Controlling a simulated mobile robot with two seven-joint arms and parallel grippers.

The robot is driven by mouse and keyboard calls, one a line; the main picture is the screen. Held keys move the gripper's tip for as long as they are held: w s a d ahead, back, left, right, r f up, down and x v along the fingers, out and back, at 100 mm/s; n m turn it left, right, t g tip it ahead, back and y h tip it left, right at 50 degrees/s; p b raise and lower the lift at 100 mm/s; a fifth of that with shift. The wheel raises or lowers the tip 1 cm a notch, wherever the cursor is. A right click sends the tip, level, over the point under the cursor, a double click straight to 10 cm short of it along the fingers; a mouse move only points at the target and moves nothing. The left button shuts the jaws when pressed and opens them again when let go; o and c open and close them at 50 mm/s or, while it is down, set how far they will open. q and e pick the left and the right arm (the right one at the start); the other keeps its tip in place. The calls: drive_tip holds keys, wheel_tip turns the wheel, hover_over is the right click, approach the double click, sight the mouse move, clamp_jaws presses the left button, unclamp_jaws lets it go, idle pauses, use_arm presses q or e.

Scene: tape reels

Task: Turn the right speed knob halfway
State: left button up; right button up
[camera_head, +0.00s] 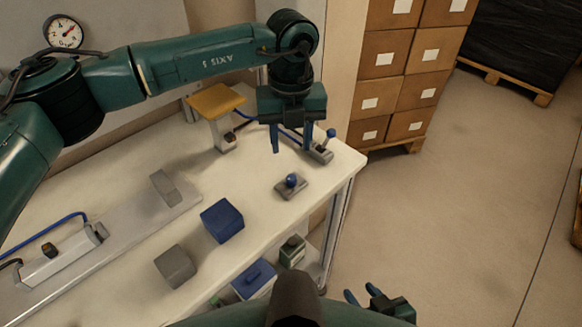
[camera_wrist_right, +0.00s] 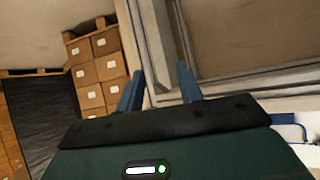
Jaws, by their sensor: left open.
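A small dark knob (camera_head: 229,138) sits on a light grey block in front of the yellow-topped stand; I cannot tell for sure that it is the right speed knob. Another dark knob (camera_head: 48,250) sits on a long grey unit at the left of the bench. My left gripper (camera_head: 291,138) points down above the far right of the bench, fingers apart and empty, to the right of the nearer-stand knob. My right gripper (camera_head: 363,295) is low at the bottom, off the bench's right side; in the right wrist view its fingers (camera_wrist_right: 158,88) are apart with nothing between them.
A blue-ball joystick (camera_head: 291,181) and a blue-ball lever (camera_head: 331,133) stand near the bench's right edge. A blue block (camera_head: 222,221) and a grey block (camera_head: 175,266) lie mid-bench. The yellow-topped stand (camera_head: 215,100) is at the back. Stacked cartons (camera_head: 385,93) stand beyond.

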sight(292, 178)
use_arm(q)
wheel_tip(292, 178, down, 10)
drive_tip(key=shift+d+r+p, duration=0.1)
drive_tip(key=shift+r+p, duration=0.05)
drive_tip(key=shift+p, duration=0.65)
clamp_jaws()
